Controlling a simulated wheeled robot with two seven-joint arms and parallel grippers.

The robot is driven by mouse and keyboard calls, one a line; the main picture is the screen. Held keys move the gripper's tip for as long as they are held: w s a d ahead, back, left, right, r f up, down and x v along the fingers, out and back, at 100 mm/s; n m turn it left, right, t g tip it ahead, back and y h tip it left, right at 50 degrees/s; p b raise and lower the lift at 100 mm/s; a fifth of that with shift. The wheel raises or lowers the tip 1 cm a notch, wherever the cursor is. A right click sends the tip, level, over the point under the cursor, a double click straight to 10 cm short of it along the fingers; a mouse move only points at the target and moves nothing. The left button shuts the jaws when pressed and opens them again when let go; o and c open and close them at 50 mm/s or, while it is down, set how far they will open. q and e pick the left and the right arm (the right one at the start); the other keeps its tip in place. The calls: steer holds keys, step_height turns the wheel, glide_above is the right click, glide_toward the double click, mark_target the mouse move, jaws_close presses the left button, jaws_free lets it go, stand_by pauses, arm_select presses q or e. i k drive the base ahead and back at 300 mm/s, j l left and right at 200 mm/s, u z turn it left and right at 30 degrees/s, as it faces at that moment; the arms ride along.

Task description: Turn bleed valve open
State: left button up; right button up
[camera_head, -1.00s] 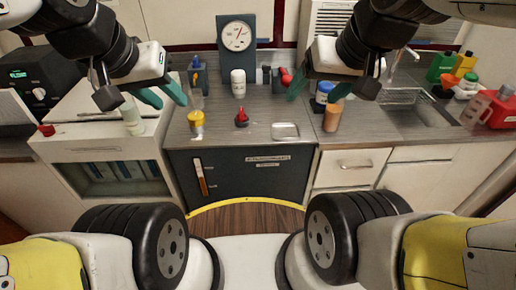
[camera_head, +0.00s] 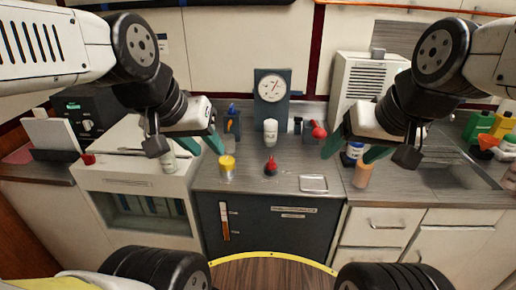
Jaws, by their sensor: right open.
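A red knob on a dark base (camera_head: 270,167) stands on the counter between my two grippers. Another red-topped fitting (camera_head: 318,130) sits further back, beside the gauge panel. A round white dial gauge (camera_head: 272,85) is mounted on a dark upright panel behind them. I cannot tell for certain which red part is the bleed valve. My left gripper (camera_head: 204,144) is open above the counter's left part, left of the red knob and touching nothing visible. My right gripper (camera_head: 353,149) is open right of both red parts, near an orange-brown cylinder.
A yellow-capped jar (camera_head: 227,168), a white bottle (camera_head: 270,132) and a small metal tray (camera_head: 313,183) stand on the grey counter (camera_head: 245,185). An orange-brown cylinder (camera_head: 362,175) stands to the right. Bottles (camera_head: 480,125) crowd the far right.

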mark_target(231, 111)
steer(key=i+j+u, duration=0.35)
steer(key=i+j, duration=0.4)
steer(key=i, duration=0.05)
